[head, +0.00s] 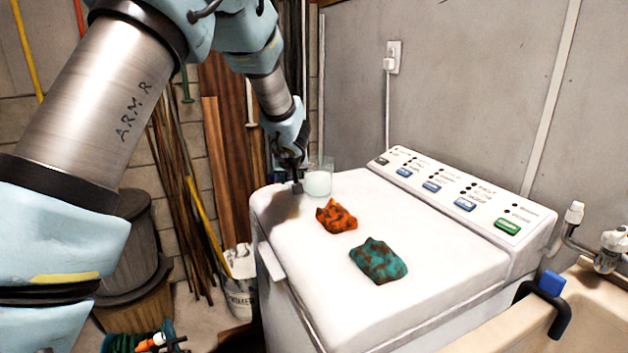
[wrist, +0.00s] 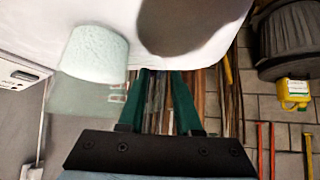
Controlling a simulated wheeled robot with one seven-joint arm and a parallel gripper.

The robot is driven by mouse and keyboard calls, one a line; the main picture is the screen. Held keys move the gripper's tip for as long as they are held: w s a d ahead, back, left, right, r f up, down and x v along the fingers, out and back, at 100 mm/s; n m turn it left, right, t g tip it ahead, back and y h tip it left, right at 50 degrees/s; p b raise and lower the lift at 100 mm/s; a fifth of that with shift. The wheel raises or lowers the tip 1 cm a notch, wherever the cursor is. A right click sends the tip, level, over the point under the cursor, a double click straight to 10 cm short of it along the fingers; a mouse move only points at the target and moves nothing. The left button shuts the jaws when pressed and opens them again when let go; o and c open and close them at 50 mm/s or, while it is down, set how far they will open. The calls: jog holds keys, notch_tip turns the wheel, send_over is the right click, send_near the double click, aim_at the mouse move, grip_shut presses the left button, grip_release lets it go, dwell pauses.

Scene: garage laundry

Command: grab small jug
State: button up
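The small jug (head: 319,181) looks like a clear container with a whitish, frosted lower part. It stands upright on the white washer top near its back left corner. In the wrist view the jug (wrist: 94,56) is at the upper left, to the left of the fingers. My gripper (head: 297,187) points down just left of the jug in the head view, low over the washer top. In the wrist view my gripper (wrist: 163,88) has two green fingers apart with nothing held between them. I cannot tell whether a finger touches the jug.
An orange patterned cloth (head: 336,216) and a teal-brown cloth (head: 379,261) lie on the washer top (head: 440,245). The washer's control panel (head: 455,192) and a grey wall stand behind. A sink (head: 590,315) is at the right. Poles and boards lean at the left.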

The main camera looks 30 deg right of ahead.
grip_shut()
dwell(1.1)
